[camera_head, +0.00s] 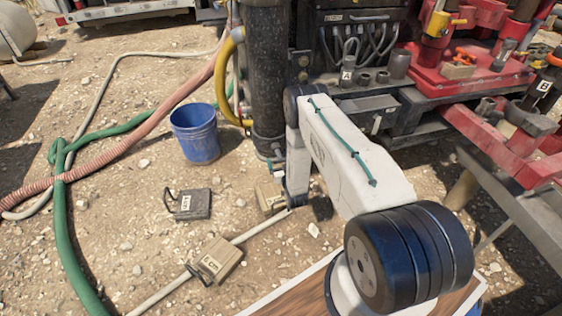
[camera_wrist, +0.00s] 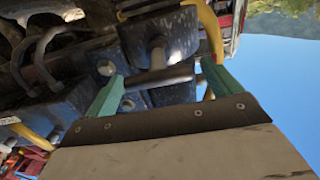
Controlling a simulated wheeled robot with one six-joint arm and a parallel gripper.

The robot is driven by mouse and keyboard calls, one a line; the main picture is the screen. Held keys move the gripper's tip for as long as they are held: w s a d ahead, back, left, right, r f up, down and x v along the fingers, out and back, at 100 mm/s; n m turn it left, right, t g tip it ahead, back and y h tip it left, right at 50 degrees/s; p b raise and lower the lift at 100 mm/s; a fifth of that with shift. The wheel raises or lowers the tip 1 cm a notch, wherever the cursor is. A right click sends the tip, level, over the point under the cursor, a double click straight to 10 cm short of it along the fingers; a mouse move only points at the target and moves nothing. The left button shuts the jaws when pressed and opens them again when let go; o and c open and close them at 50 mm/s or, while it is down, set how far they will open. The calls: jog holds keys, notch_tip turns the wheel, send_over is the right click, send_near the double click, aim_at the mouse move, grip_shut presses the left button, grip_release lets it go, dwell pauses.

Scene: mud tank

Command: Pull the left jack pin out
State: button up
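In the wrist view, my gripper (camera_wrist: 160,78) has its two teal fingers wide apart. Between them lies a dark crossbar (camera_wrist: 170,76) with a pale metal shaft (camera_wrist: 158,58) running from it toward a dark block; it looks like the T-shaped handle of a jack pin. The fingers stand just beyond the bar's two ends, and I see no clear contact. In the head view, the tall black jack leg (camera_head: 268,75) stands left of my white arm. My gripper is hidden or too small to make out there, and so is the pin.
A blue bucket (camera_head: 195,135) stands left of the leg. Labelled blocks, one of them grey (camera_head: 188,204) and one tan (camera_head: 217,258), lie on the gravel. Hoses, one green (camera_head: 60,220), cross the left side. Red machinery (camera_head: 470,75) and a metal deck fill the right.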

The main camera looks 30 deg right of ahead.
jog(key=shift+d, duration=0.1)
jog(key=shift+s, duration=0.15)
jog(key=v, duration=0.7)
jog(key=shift+s, duration=0.25)
jog(key=shift+r, duration=0.1)
